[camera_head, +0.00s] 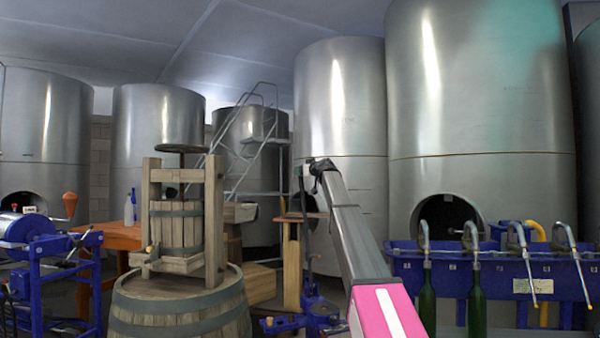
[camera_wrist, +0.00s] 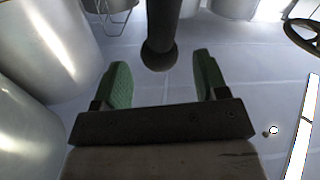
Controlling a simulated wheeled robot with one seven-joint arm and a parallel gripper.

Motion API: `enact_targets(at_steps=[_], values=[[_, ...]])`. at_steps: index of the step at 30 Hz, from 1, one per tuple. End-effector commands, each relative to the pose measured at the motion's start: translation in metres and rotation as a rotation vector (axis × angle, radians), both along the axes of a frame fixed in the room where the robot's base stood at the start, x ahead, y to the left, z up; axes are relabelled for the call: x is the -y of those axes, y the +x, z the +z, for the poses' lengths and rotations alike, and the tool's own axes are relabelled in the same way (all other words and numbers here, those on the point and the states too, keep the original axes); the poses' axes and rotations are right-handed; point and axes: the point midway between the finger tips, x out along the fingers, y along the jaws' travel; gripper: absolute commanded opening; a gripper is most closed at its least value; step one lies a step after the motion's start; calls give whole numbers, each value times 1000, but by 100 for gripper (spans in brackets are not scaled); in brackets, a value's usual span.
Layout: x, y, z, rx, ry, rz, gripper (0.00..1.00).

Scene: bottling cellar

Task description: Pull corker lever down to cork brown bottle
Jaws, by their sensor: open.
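In the wrist view, the dark rod of the corker lever (camera_wrist: 162,20) comes down from the top edge and ends in a round black knob (camera_wrist: 159,55). My gripper (camera_wrist: 158,66) is open, with one green-padded finger on each side of the knob. A gap shows between the knob and each finger. In the head view, my gripper (camera_head: 318,167) is at the far end of my raised arm, in front of the tanks. The blue corker (camera_head: 314,308) stands low behind my arm and is partly hidden. I cannot make out the brown bottle in either view.
A wooden press (camera_head: 180,220) stands on a barrel (camera_head: 182,310) at left. A blue filler (camera_head: 490,272) with several spouts and green bottles (camera_head: 427,300) is at right. Large steel tanks (camera_head: 480,90) fill the back. A metal stair (camera_head: 240,140) stands behind.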

Motion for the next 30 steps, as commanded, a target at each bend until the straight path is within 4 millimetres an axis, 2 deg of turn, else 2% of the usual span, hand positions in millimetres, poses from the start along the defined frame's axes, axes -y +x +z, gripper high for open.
enact_targets(at_steps=[1,6,16,22,26,30], values=[[-5,11,1,0,0,1,66],[-14,28,1,0,0,-1,66],[-16,31,0,0,0,-1,66],[-16,31,0,0,0,-1,1],[-16,29,0,2,1,-1,0],[-13,17,2,21,7,0,0]])
